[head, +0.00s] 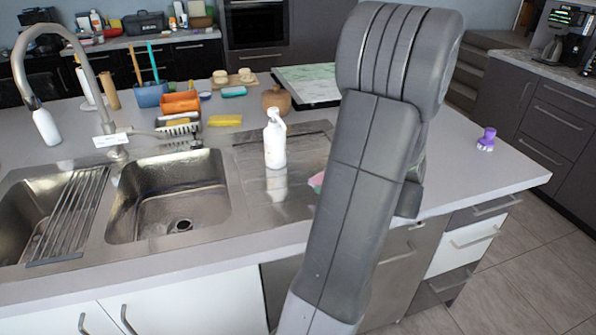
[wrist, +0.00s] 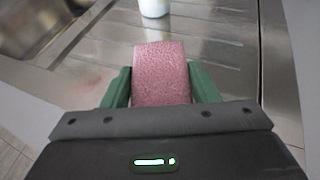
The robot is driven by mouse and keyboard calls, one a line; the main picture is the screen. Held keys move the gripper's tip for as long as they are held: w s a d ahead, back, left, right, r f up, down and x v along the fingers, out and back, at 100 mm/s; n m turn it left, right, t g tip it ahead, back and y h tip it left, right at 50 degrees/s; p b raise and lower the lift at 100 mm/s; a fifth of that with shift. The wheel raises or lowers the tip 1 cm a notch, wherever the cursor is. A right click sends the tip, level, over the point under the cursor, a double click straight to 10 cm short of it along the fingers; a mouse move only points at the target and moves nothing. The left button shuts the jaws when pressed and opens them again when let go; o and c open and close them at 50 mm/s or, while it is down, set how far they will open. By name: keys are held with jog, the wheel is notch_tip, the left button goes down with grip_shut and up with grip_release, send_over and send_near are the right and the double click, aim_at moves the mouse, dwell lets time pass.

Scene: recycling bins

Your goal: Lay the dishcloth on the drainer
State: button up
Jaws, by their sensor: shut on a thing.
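My gripper (wrist: 161,76) is shut on a pink, speckled piece, which I take to be the dishcloth (wrist: 162,88); its green fingers press on both sides. The dishcloth points forward over the ribbed steel drainer (wrist: 225,62). I cannot tell whether it touches the metal. In the head view a pink and green edge (head: 316,181) shows beside my arm, which hides most of the gripper. The drainer (head: 250,157) is the flat steel board right of the sink bowl.
A white spray bottle (head: 275,140) stands on the drainer, close ahead in the wrist view (wrist: 154,8). A rolled rack (head: 70,215) lies over the left sink. A wooden pot (head: 277,97) and yellow sponge (head: 225,121) stand behind. A purple brush (head: 487,139) sits far right.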

jog(key=p, duration=0.2)
send_over(301, 180)
jog(key=shift+f, duration=1.8)
jog(key=shift+f+b, duration=0.2)
jog(key=shift+b, duration=0.15)
jog(key=o, duration=1.1)
jog(key=shift+c, duration=0.2)
jog(key=shift+r, duration=0.1)
jog(key=shift+r, duration=0.15)
jog(key=v, duration=1.2)
